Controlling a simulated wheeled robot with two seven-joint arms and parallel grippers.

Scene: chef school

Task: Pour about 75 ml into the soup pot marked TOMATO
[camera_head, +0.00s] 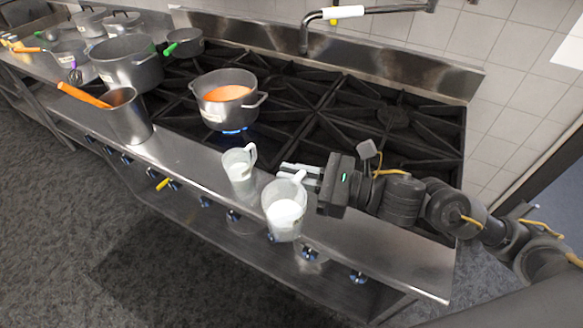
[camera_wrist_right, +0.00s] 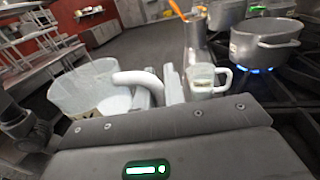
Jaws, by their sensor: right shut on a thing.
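A grey soup pot (camera_head: 216,108) with orange soup stands on a lit burner; the writing on its label is too small to read. It also shows in the right wrist view (camera_wrist_right: 262,46). My right gripper (camera_head: 297,172) is shut on the handle of a clear measuring jug (camera_head: 284,217) with white liquid in it. The held jug is upright at the steel counter's front edge and shows at the left in the right wrist view (camera_wrist_right: 90,92). A smaller jug (camera_head: 240,166) with white liquid stands on the counter, left of the held jug. My left gripper is not in view.
A steel container (camera_head: 128,118) with an orange-handled utensil stands left on the counter (camera_head: 190,160). Several pots crowd the far left, including a large pot (camera_head: 128,66). A tap (camera_head: 306,34) arches over the back of the stove. The right burners are bare.

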